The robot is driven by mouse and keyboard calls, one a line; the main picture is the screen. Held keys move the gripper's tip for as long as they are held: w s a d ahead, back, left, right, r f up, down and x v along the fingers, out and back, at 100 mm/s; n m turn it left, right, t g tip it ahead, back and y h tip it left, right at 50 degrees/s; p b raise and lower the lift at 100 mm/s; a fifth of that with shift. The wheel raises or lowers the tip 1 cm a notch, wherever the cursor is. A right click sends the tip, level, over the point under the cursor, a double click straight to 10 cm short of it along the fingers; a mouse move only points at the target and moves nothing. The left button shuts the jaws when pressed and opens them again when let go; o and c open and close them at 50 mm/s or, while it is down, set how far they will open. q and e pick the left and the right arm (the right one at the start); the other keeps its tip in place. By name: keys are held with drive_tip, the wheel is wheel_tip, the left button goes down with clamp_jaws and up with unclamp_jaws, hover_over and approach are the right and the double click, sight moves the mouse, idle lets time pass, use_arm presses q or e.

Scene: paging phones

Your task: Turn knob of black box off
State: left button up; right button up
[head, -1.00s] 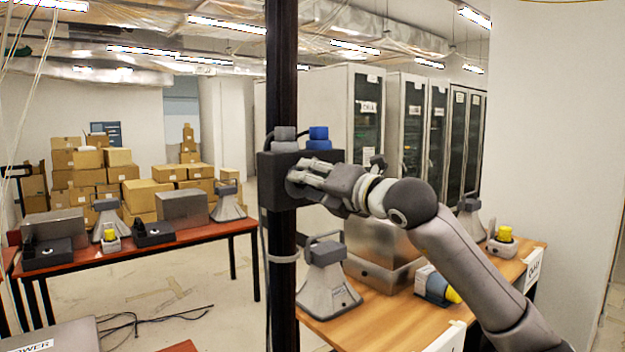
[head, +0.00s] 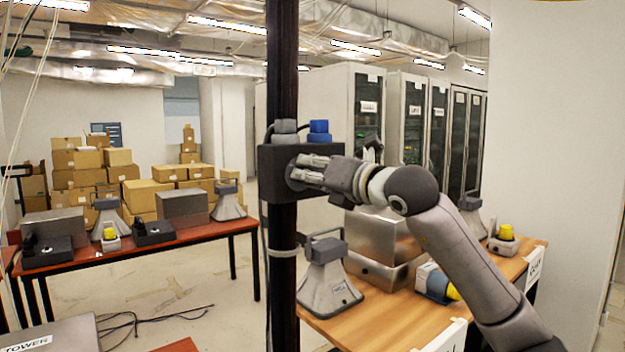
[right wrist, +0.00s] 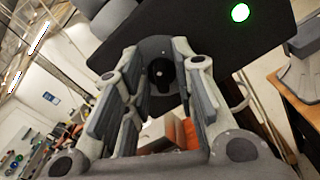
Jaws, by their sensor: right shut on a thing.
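The black box (head: 273,190) is fixed to the dark upright pole in the middle of the head view, with grey and blue plugs on its top. In the right wrist view the box (right wrist: 212,38) shows a lit green light (right wrist: 240,12) on its face. Its round knob (right wrist: 160,70) sits between my fingers, largely hidden by them in the head view. My right gripper (head: 306,174) reaches in from the right and is shut on the knob; its fingers also show in the right wrist view (right wrist: 157,88). My left gripper is not in view.
A wooden table (head: 372,318) below holds a grey phone-like device (head: 328,280), metal boxes (head: 385,240) and a blue and yellow connector. A red table (head: 190,233) at left holds more devices. Cardboard boxes (head: 75,165) and server cabinets (head: 368,105) stand behind.

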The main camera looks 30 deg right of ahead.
drive_tip(key=n+b, duration=0.1)
drive_tip(key=n, duration=0.2)
drive_tip(key=shift+a+n, duration=0.15)
drive_tip(key=shift+n, duration=0.25)
drive_tip(key=n+b, duration=0.1)
drive_tip(key=n, duration=0.2)
drive_tip(key=shift+a+n, duration=0.1)
drive_tip(key=shift+n, duration=0.2)
drive_tip(key=shift+a+f+n+b, duration=0.1)
drive_tip(key=shift+n+b, duration=0.15)
drive_tip(key=shift+n, duration=1.55)
drive_tip(key=shift+a+n+b, duration=0.1)
drive_tip(key=shift+n+b, duration=0.1)
drive_tip(key=shift+n, duration=1.6)
drive_tip(key=o, duration=0.9)
